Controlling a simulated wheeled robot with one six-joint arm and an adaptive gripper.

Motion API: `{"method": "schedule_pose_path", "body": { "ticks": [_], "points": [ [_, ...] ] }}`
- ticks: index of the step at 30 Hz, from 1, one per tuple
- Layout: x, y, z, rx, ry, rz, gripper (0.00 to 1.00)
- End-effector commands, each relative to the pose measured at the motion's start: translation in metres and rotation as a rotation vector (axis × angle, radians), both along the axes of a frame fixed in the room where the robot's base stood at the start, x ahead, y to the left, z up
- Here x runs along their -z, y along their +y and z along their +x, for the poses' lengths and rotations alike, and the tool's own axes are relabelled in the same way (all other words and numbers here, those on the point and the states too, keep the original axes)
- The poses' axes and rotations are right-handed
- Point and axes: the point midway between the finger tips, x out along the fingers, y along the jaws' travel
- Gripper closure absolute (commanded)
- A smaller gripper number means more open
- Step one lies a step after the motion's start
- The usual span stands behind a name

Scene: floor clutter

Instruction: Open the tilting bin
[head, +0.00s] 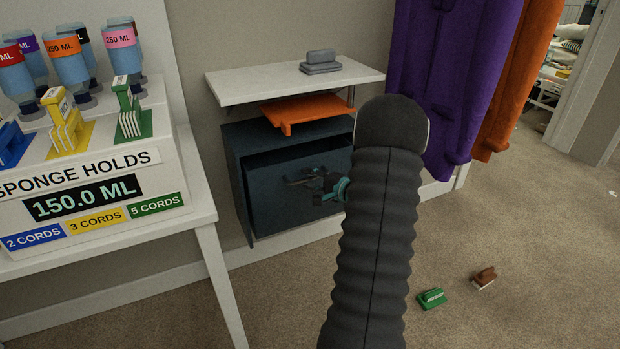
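The tilting bin (262,205) is a dark blue-grey box low against the wall, under a white shelf. Its front panel sits inside the box frame, with a dark strip along the panel's upper edge; I cannot tell whether it is tilted at all. My gripper (300,184), dark with teal parts, is in front of the panel's upper middle. Its fingers point left and look small and dark against the panel. I cannot tell whether they touch it or how far apart they are. My black ribbed arm hides the bin's right side.
An orange tray-like piece (305,109) sits above the bin, under the white shelf (240,84) with a grey block (321,62). A white table (110,249) stands left. Purple (440,80) and orange (520,80) garments hang right. Green (432,298) and brown (484,278) brushes lie on the carpet.

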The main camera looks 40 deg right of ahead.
Motion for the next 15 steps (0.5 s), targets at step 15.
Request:
{"method": "schedule_pose_path", "body": {
  "ticks": [15],
  "points": [
    [0.0007,0.0004,0.0028,0.0,0.0,0.0,1.0]
  ]
}}
